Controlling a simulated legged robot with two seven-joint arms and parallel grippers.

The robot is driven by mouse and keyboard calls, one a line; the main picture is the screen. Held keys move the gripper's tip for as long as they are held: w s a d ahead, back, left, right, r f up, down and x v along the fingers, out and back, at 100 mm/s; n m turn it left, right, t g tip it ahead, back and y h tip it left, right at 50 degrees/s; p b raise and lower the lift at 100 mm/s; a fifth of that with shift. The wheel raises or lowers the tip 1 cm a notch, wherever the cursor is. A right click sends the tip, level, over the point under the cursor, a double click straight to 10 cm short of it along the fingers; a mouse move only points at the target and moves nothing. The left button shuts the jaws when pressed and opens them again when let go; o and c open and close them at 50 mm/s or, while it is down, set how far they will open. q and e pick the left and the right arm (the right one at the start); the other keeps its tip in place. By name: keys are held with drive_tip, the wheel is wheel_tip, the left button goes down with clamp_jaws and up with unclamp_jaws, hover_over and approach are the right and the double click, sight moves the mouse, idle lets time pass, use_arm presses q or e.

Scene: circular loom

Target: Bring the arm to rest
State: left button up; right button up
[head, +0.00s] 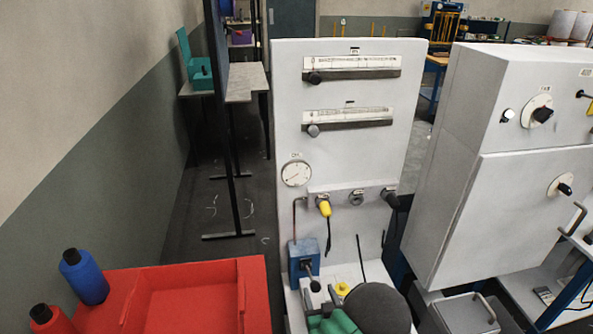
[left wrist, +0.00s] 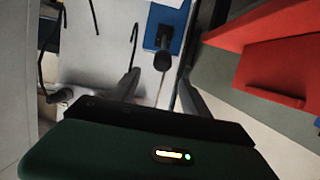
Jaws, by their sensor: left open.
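My left gripper (head: 322,303) is low at the bottom centre of the head view, in front of the grey panel, partly hidden by my own arm. In the left wrist view its two dark fingers (left wrist: 160,88) stand apart with nothing held between them. A blue box (head: 304,256) with a black knobbed lever sits on the panel's lower left, just beyond the fingers. The lever's knob (left wrist: 162,61) shows near the gap between the fingertips; I cannot tell whether they touch it. My right gripper is not in view.
The grey panel (head: 350,150) carries gauges and a yellow-capped fitting (head: 324,206). A grey cabinet (head: 510,200) stands at right. Open floor lies behind the red tray.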

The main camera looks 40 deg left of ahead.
use_arm(q)
drive_tip(key=v, duration=0.3)
drive_tip(key=shift+w, duration=0.1)
drive_tip(key=shift+a+f, duration=0.1)
